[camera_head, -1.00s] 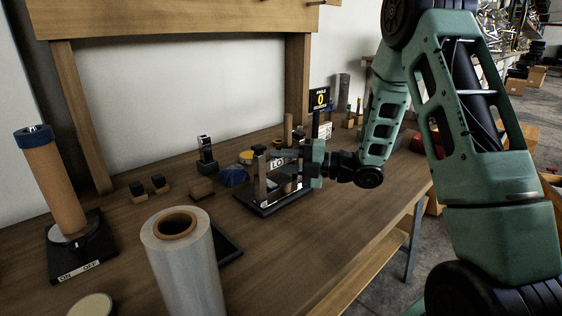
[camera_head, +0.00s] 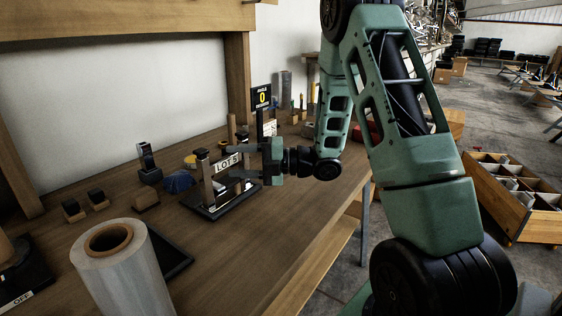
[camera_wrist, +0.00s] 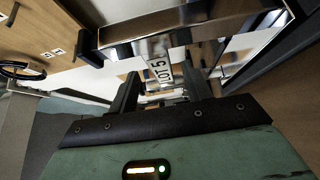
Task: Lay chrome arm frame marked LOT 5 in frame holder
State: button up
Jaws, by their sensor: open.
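The chrome arm frame with its white LOT 5 label (camera_head: 227,163) appears to lie across the upright posts of the frame holder, which has a black base (camera_head: 213,211). My gripper (camera_head: 234,161) reaches in from the right at the label's height. Its fingers are open and appear above and below the label in the head view. In the wrist view the label (camera_wrist: 158,63) shows between and beyond my open fingertips (camera_wrist: 162,82), with a shiny bar across the top. I cannot tell whether the fingers touch the frame or how fully it is seated.
A wrapped roll (camera_head: 121,268) stands at the front left of the bench. Small dark-topped blocks (camera_head: 97,200), a blue item (camera_head: 179,181) and an angle display sign (camera_head: 261,97) are near the holder. The bench front right of the holder is clear. A divided wooden crate (camera_head: 512,195) is at the right.

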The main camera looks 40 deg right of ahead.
jog(key=v, duration=1.4)
jog(key=shift+b, duration=0.4)
